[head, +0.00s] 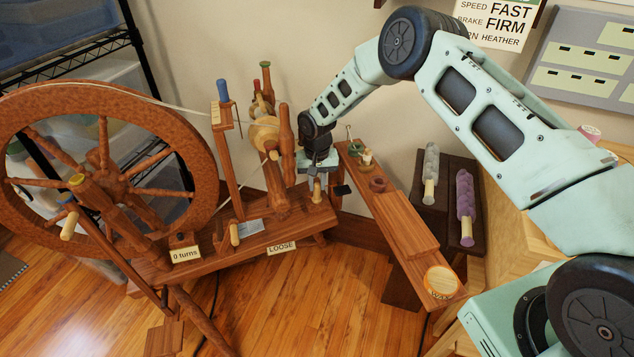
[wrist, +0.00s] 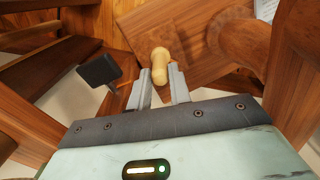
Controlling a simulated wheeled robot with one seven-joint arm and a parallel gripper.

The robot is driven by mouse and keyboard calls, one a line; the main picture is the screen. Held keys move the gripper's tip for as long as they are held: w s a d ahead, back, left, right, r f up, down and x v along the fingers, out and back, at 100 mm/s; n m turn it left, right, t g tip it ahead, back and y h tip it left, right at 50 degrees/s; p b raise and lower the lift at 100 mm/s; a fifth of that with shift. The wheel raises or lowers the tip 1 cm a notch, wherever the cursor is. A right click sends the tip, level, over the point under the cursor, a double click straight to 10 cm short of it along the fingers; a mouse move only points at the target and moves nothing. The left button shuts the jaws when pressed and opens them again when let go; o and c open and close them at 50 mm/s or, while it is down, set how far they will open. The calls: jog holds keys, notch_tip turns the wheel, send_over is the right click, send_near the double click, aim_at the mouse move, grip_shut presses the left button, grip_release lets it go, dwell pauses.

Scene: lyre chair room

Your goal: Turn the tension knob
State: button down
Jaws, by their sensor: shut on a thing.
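The tension knob (head: 317,191) is a pale wooden peg at the right end of the spinning wheel's bench (head: 300,220). My gripper (head: 315,172) comes down on it from above. In the wrist view the knob (wrist: 160,60) sits between the two grey fingertips of my gripper (wrist: 160,74), which is shut on it. The fingers hide part of the knob. A "LOOSE" label (head: 281,248) is on the bench front, and a "0 turns" label (head: 186,254) is farther left.
The large wooden wheel (head: 205,125) fills the left. Upright posts and the bobbin (head: 264,132) stand just left of my gripper. A dark block (wrist: 98,70) is left of the fingers.

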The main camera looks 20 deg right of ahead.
aim_at(317, 184)
jog(key=shift+n, duration=0.3)
jog(key=n, duration=0.3)
jog(key=shift+n, duration=2.6)
jog(key=c, duration=1.3)
grip_release()
notch_tip(317, 184, up, 17)
jog(key=p, duration=0.1)
jog(key=shift+r+p, duration=0.2)
jog(key=shift+p, duration=0.2)
